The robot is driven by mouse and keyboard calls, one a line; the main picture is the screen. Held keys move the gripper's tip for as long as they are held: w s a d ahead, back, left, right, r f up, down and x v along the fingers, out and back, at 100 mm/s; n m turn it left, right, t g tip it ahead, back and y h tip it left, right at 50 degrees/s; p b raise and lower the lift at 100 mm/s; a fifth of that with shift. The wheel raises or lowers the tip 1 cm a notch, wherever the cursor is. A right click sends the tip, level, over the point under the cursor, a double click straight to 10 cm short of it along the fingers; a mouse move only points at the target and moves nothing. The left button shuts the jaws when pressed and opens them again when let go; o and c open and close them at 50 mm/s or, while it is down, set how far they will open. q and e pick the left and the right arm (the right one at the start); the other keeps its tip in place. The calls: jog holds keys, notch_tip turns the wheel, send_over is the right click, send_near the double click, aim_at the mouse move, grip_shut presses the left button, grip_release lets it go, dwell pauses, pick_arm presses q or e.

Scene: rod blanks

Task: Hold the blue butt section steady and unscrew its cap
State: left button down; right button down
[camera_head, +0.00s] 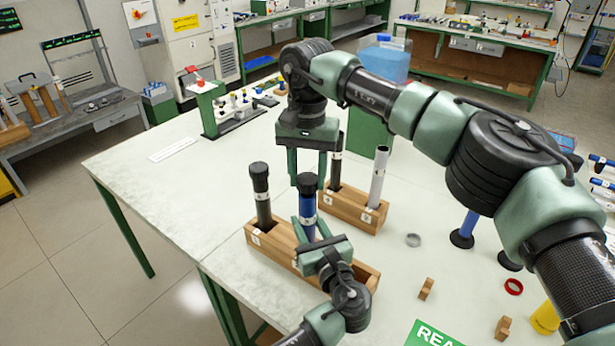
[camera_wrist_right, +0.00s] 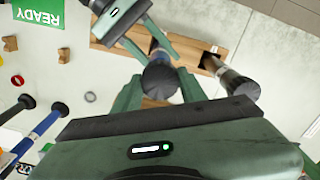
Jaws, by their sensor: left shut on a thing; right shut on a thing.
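The blue butt section (camera_head: 308,210) stands upright in the front wooden rack (camera_head: 268,243), with a black cap (camera_head: 307,183) on top. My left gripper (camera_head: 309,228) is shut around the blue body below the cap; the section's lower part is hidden. My right gripper (camera_head: 307,176) reaches down from above, its fingers either side of the cap, shut on it. In the right wrist view the cap (camera_wrist_right: 160,79) lies between the right fingers. The cap still sits over the blue section; how far it is turned cannot be told.
A dark capped rod (camera_head: 261,195) stands left in the same rack. A rear rack (camera_head: 352,209) holds a dark rod (camera_head: 336,165) and a silver rod (camera_head: 378,176) close by. A grey ring (camera_head: 413,240), red ring (camera_head: 514,286) and small wooden blocks lie right.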

aim_at(307, 178)
notch_tip(307, 178, up, 4)
jog(key=shift+f, duration=0.2)
pick_arm(q)
jog(key=c, duration=0.9)
grip_release()
